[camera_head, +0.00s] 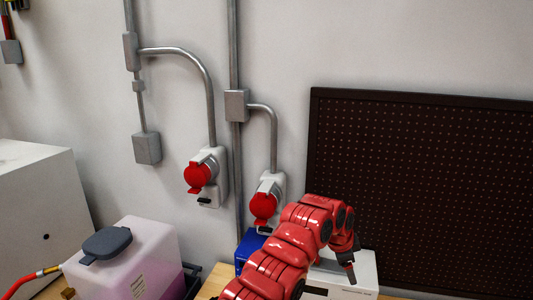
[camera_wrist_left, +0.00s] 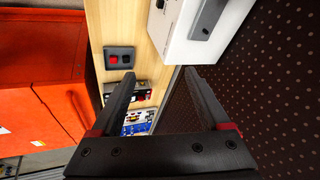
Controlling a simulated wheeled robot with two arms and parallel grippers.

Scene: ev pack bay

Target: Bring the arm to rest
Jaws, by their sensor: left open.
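My left arm is red and reaches up from the bottom of the head view, bending down at its right end. My left gripper (camera_head: 351,272) points down there, in front of a white box (camera_head: 366,271) and near the dark pegboard (camera_head: 420,180). In the left wrist view the two dark fingers of the gripper (camera_wrist_left: 158,77) are spread apart with nothing between them. The white box (camera_wrist_left: 182,38) shows beyond the fingertips, with a grey handle. My right gripper is in neither view.
The wooden bench top (camera_wrist_left: 125,25) holds a small black-and-red switch panel (camera_wrist_left: 119,58) and small devices. A red cabinet (camera_wrist_left: 45,100) stands beside it. In the head view, a translucent container (camera_head: 125,265) with a dark cap stands left, and red-capped sockets (camera_head: 200,175) line the wall.

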